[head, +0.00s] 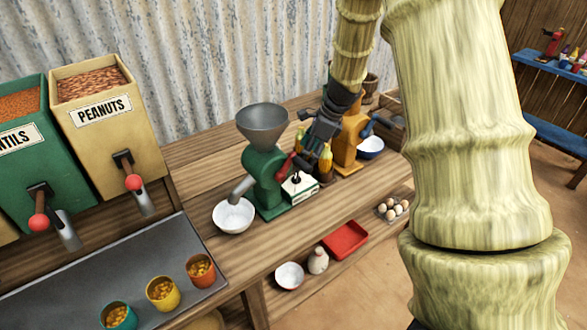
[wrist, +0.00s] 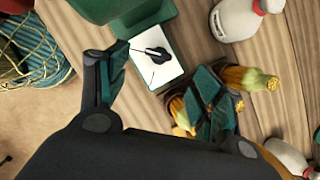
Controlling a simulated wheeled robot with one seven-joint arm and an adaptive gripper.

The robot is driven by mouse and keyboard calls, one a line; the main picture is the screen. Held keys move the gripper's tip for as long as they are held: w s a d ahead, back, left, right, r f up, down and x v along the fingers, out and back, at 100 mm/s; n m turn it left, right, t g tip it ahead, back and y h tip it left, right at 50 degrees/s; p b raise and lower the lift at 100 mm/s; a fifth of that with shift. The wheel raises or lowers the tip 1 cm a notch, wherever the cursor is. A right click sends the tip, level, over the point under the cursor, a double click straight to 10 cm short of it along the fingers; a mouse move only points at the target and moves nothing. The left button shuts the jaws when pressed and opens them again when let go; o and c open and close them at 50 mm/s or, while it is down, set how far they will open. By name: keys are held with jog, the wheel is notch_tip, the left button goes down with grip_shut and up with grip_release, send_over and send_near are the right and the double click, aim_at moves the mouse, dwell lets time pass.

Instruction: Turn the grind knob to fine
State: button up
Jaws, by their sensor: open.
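The green grinder (head: 264,172) stands on the wooden counter with a grey hopper on top. The black grind knob (head: 296,180) sits on a white plate (head: 300,187) at the grinder's right side. The knob also shows in the wrist view (wrist: 156,54), with a thin dark line on the plate (wrist: 168,68) beside it. Its fine and coarse marks are too small to read. My gripper (head: 313,152) is open above the plate and corn, apart from the knob. In the wrist view (wrist: 165,92), one finger is left of the plate and the other is over the corn.
Corn cobs (wrist: 258,79) stand in a small holder right of the knob. White bottles (wrist: 236,18) lie farther right in the wrist view. A white bowl (head: 233,216) sits under the grinder's spout. An orange grinder (head: 349,140) stands behind my gripper.

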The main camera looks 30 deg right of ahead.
aim_at(297, 174)
jog(key=p+x, duration=0.1)
jog(key=x, duration=0.8)
jog(key=shift+d+f, duration=0.1)
jog(key=shift+f, duration=0.15)
jog(key=shift+s, duration=0.1)
jog(key=c, duration=1)
